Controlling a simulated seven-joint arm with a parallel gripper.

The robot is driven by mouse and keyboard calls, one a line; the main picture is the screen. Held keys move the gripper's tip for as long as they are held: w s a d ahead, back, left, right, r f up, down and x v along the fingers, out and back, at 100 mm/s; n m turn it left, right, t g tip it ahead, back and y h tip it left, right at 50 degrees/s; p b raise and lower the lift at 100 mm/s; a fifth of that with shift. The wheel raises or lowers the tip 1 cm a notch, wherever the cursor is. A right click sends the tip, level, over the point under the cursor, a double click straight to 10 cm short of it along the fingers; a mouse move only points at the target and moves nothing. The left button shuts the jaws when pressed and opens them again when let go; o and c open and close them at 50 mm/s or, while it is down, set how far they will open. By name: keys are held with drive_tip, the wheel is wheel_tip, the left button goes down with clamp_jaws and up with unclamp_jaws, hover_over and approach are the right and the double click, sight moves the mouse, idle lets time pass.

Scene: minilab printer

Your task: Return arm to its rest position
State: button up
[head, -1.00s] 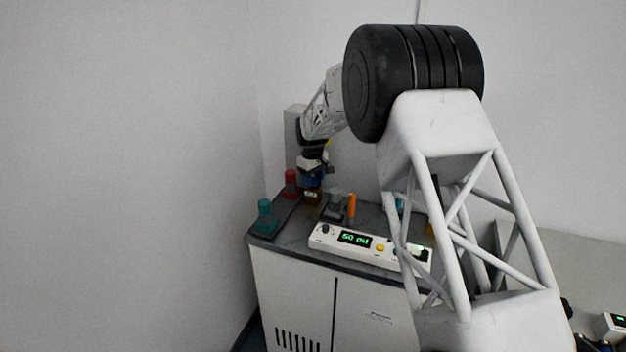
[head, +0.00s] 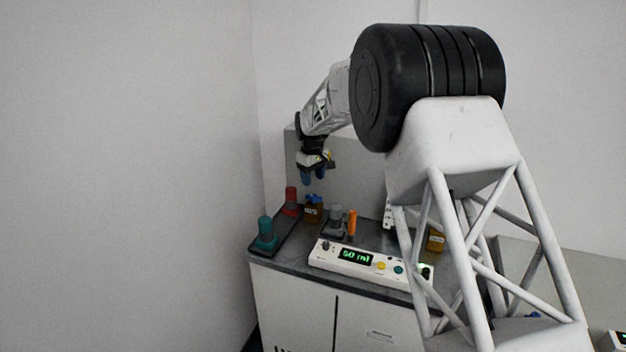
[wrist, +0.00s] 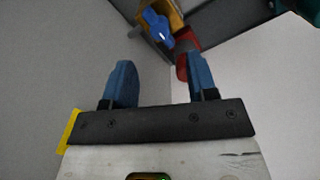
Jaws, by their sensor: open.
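My gripper (head: 314,177) has two blue fingers and hangs above the back left of the bench in the head view. In the wrist view my gripper (wrist: 160,85) is open, with nothing between its fingers. An amber bottle with a blue cap (head: 313,208) stands on the bench below it, apart from the fingers. Its blue cap (wrist: 156,24) also shows at the top of the wrist view.
A dark tray (head: 283,235) holds a teal bottle (head: 265,232) and a red bottle (head: 291,199). A grey item (head: 335,220), an orange cylinder (head: 352,222) and a control panel (head: 350,262) stand to the right. Walls close off the left and back.

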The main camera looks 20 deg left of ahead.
idle(0.3)
drive_tip(key=s+d+r+m, duration=0.2)
drive_tip(key=s+d+r, duration=0.4)
drive_tip(key=d, duration=0.5)
drive_tip(key=s+d+r+m+t, duration=0.15)
drive_tip(key=s+d+r, duration=0.45)
drive_tip(key=d, duration=0.6)
drive_tip(key=s+d+r+m+g, duration=0.1)
drive_tip(key=s+d+r+m, duration=0.2)
drive_tip(key=s+d+r, duration=0.55)
drive_tip(key=s+d+f+m+t, duration=0.1)
drive_tip(key=s+d+f+m, duration=0.15)
drive_tip(key=s+d, duration=1.3)
drive_tip(key=s+d+f+m, duration=0.2)
drive_tip(key=s+d+f, duration=0.1)
drive_tip(key=s, duration=0.6)
drive_tip(key=s+d+f+m, duration=0.2)
drive_tip(key=s+d+f, duration=0.1)
drive_tip(key=s, duration=0.6)
drive_tip(key=shift+s+d+t, duration=0.15)
drive_tip(key=shift+d+t, duration=0.2)
drive_tip(key=shift+d, duration=0.4)
